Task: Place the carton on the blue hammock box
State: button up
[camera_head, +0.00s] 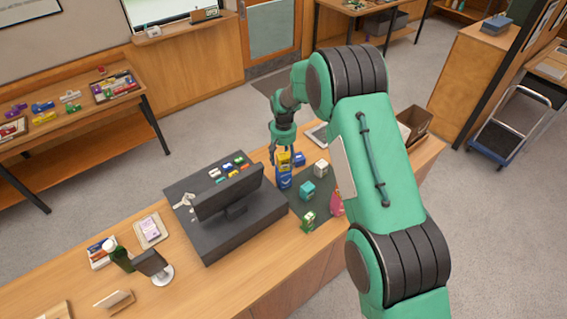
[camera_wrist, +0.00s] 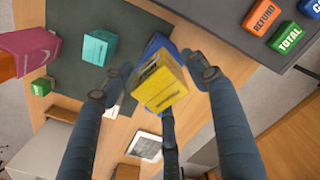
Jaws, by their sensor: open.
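The yellow carton (camera_head: 284,158) appears to sit on top of a blue box (camera_head: 284,178) on the counter mat; the wording on the box is too small to read. In the wrist view the carton (camera_wrist: 162,88) is between my fingers, slightly tilted in the picture, with the blue box (camera_wrist: 157,44) showing behind it. My gripper (camera_wrist: 160,74) is open, with a finger on each side of the carton and visible gaps. In the head view my gripper (camera_head: 282,150) is just above and around the carton. The blue box is partly hidden by the carton.
Another blue item (camera_head: 299,159) is close behind. A black cash register (camera_head: 229,195) stands to the left.

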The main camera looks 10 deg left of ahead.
aim_at(284, 156)
notch_tip(284, 156, up, 10)
jog(key=shift+f+b, duration=0.1)
jog(key=shift+b, duration=0.65)
dwell(0.5)
jog(key=shift+d+r, duration=0.1)
jog(key=shift+r, duration=0.2)
jog(key=s+d+r+m+t, duration=0.1)
jog(key=s+d+r, duration=0.5)
jog(key=r, duration=0.3)
jog(key=s+d+r+t, duration=0.1)
jog(key=s+d+r, duration=0.55)
jog(key=r, duration=0.35)
jog(key=s+d+r+m+t, duration=0.1)
jog(key=s+d+r, duration=0.55)
jog(key=r, duration=0.25)
jog(key=s+d+t, duration=0.1)
jog(key=s+d, duration=0.3)
jog(key=s, duration=0.6)
jog(key=s+d+r+m, duration=0.1)
jog(key=s+d, duration=0.3)
jog(key=s, duration=0.5)
jog(key=s+d+r+m+t, duration=0.1)
jog(key=s+d, duration=0.3)
jog(key=s, duration=0.6)
jog(key=shift+s+d+t, duration=0.3)
